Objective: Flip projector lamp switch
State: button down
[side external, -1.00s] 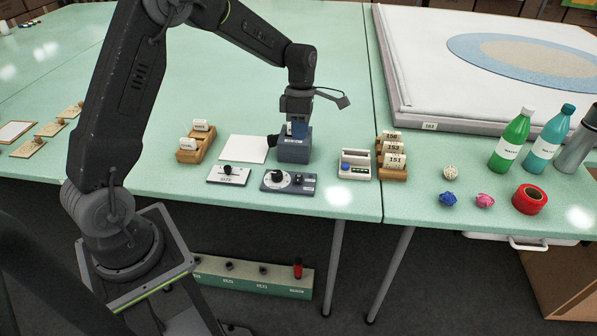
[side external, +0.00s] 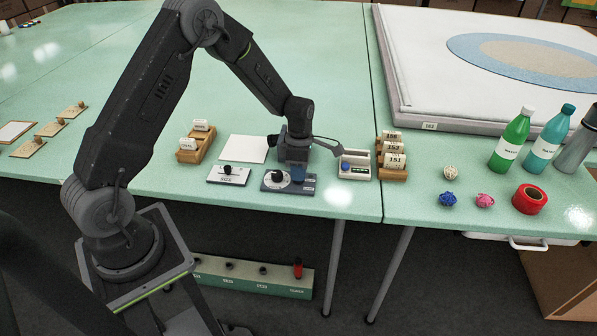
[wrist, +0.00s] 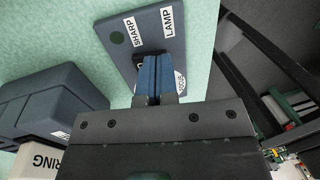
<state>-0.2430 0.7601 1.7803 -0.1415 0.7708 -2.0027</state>
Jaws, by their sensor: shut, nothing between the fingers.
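The grey-blue control panel (side external: 268,183) lies near the table's front edge, with a white dial on its left part. In the wrist view the panel (wrist: 180,30) shows the labels SHARP and LAMP, a green dot, and a partly covered third label. My gripper (side external: 298,177) is shut, pointing down over the panel's right part. In the wrist view its blue fingers (wrist: 158,62) are together with nothing between them. A small dark part beside the fingertips is mostly hidden, and I cannot tell whether it is the lamp switch or whether the fingers touch it.
A grey-blue box (wrist: 55,100) stands just behind the panel. A white slider plate (side external: 230,176) lies to the left and a white device with a blue button (side external: 355,165) to the right. Wooden card holders (side external: 393,172) stand farther right.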

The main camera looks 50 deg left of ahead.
jog(key=shift+s+d+f+t+y, duration=0.2)
jog(key=shift+f+t+y, duration=0.1)
jog(key=shift+t+y, duration=0.15)
jog(key=shift+s+d+f+t+y, duration=0.1)
jog(key=shift+s+f+t+y, duration=0.1)
jog(key=shift+f+t+y, duration=0.2)
jog(key=shift+s+d, duration=0.2)
jog(key=shift+w, duration=0.1)
jog(key=shift+w+a+r, duration=0.15)
jog(key=shift+w+a, duration=0.5)
jog(key=shift+a, duration=0.15)
jog(key=shift+w+r, duration=0.1)
jog(key=shift+r, duration=0.15)
notch_tip(320, 180, up, 14)
jog(key=d, duration=0.1)
jog(key=shift+s+r, duration=0.15)
jog(key=shift+s, duration=0.2)
